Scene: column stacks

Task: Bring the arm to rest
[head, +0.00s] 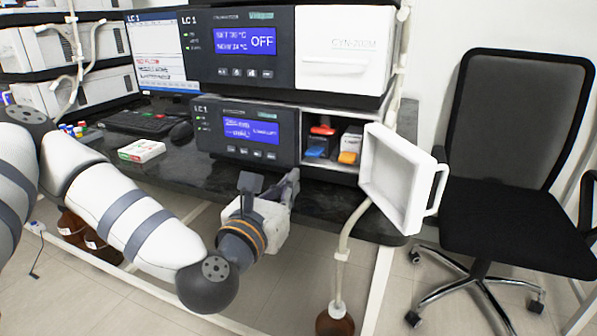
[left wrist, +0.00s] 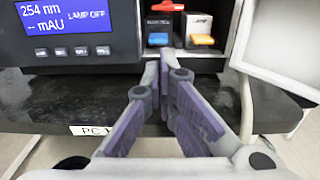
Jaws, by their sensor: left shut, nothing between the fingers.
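My left gripper (head: 293,177) is at the front edge of the dark bench, just below and in front of the lower LC unit's open compartment. In the left wrist view its purple-padded fingers (left wrist: 165,58) come together at the tips, with nothing between them. My left arm comes in from the left side of the head view. My right gripper does not show in either view.
The lower LC unit (head: 245,132) has an open compartment with an orange-tabbed (head: 347,157) and a blue-tabbed module (head: 315,152). Its white door (head: 393,180) stands swung open to the right. A black chair (head: 515,180) stands right of the bench (head: 330,197). A small box (head: 142,151) lies left.

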